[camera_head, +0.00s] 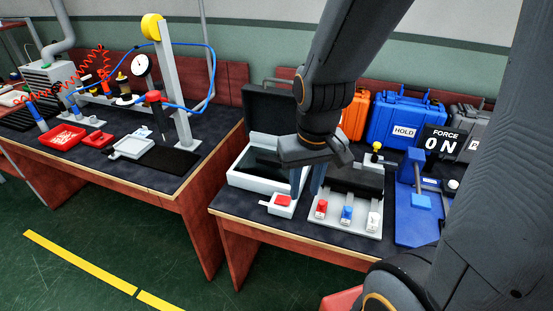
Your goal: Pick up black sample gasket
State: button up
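I cannot make out a black sample gasket for certain; it may be hidden or too small to tell. My gripper (306,190) points down over the right-hand bench, with its two blue-grey fingers apart and nothing visible between them. Left of and below the fingers is a small white block with a red piece (283,201) on it. Just right of them is a light grey tray (333,223) bearing a red piece (321,208), a blue piece (347,213) and a white piece (374,221) in a row. My gripper partly hides the open case and the tray's back area.
An open case (240,178) with a raised dark lid stands left of my gripper. A blue fixture (415,225), a "FORCE 0 N" display (444,141), a blue case (405,115) and an orange case (353,118) stand right and behind. Another bench (205,172) holds a test stand.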

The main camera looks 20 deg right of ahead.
aim_at(268, 160)
jog(key=u, duration=0.05)
jog(key=k, duration=1.05)
jog(key=z, duration=0.75)
jog(key=i, duration=0.65)
jog(key=u, duration=0.55)
jog(key=i, duration=0.8)
jog(key=u, duration=0.85)
